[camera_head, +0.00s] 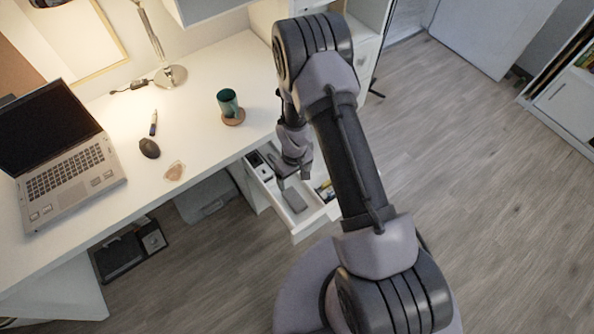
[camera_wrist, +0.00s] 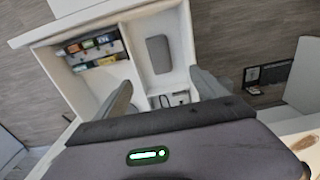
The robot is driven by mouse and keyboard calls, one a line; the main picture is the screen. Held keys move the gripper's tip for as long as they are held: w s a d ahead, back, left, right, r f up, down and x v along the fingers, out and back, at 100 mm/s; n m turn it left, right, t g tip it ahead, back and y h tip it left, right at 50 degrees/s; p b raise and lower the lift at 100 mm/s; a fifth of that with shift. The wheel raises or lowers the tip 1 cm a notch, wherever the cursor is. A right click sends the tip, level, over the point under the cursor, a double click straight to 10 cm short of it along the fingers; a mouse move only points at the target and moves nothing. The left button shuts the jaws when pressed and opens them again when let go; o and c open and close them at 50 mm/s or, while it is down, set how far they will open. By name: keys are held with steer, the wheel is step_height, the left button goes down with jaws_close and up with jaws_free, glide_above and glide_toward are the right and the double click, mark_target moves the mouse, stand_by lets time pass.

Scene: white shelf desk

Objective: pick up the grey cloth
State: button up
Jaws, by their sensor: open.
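A flat grey rounded rectangle (camera_wrist: 158,54), which looks like the grey cloth, lies in the open white drawer (camera_wrist: 128,41). In the head view the grey cloth (camera_head: 295,201) shows in the drawer (camera_head: 308,223), partly behind my arm. My gripper (camera_wrist: 162,90) is open and empty, its two fingers spread apart. In the wrist view the cloth lies beyond the fingertips, between their lines and apart from them. In the head view my gripper (camera_head: 293,180) is over the drawer, pointing down; its fingertips are hard to make out.
Several small coloured packs (camera_wrist: 90,46) sit in a side compartment of the drawer; small items (camera_wrist: 170,99) lie in another. The drawer walls stand around the cloth. On the desk (camera_head: 205,140) are a laptop (camera_head: 65,160), a mouse (camera_head: 149,148), a green cup (camera_head: 228,102) and a lamp.

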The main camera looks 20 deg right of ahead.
steer(key=b, duration=0.4)
glide_above(295, 200)
steer(key=f, duration=1.2)
steer(key=shift+s+f, duration=0.25)
steer(key=shift+f, duration=0.15)
steer(key=f+b, duration=0.1)
steer(key=f, duration=0.2)
steer(key=f+b, duration=0.1)
steer(key=f, duration=0.1)
steer(key=shift+w+d+f, duration=0.15)
steer(key=shift+w+f, duration=0.05)
steer(key=shift+f, duration=0.2)
steer(key=shift+r, duration=0.1)
steer(key=c, duration=1.5)
step_height(295, 200, up, 10)
steer(key=p, duration=0.3)
